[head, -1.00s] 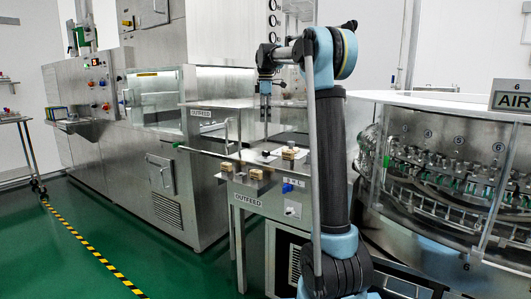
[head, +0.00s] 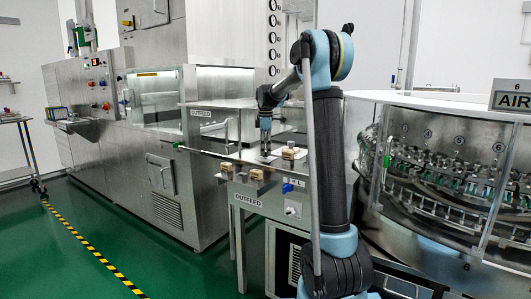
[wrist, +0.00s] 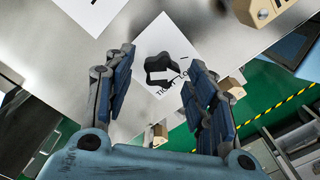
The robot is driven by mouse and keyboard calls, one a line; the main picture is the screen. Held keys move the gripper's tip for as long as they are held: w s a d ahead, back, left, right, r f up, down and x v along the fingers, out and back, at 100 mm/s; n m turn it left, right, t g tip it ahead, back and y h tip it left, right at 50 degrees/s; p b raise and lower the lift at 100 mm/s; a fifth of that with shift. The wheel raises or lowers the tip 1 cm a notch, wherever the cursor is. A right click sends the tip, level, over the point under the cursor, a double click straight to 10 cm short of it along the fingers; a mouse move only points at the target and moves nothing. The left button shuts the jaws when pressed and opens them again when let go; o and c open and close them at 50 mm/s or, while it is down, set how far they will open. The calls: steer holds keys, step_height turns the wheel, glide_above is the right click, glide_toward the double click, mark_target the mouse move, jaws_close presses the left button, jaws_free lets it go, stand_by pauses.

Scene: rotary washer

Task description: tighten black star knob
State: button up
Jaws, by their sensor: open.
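The black star knob (wrist: 160,69) sits on a white paper label (wrist: 172,42) with partly readable print, "TIGHT" and "LO", in the wrist view. My gripper (wrist: 162,58) is open, with one blue-padded finger on each side of the knob in that picture. Gaps show between the knob and both fingers, and I cannot tell how high the fingertips are above it. In the head view my gripper (head: 266,148) points down over the outfeed table (head: 215,143). There the knob is hard to make out behind the fingertips.
Tan blocks (head: 294,152) stand near the table's front edge; one also shows in the wrist view (wrist: 257,10). A blue knob (head: 287,188) is on the front panel below. The round glass-fronted washer (head: 450,150) stands right.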

steer(key=shift+f, duration=0.35)
steer(key=shift+c, duration=0.6)
steer(key=c, duration=0.9)
steer(key=shift+c, duration=0.2)
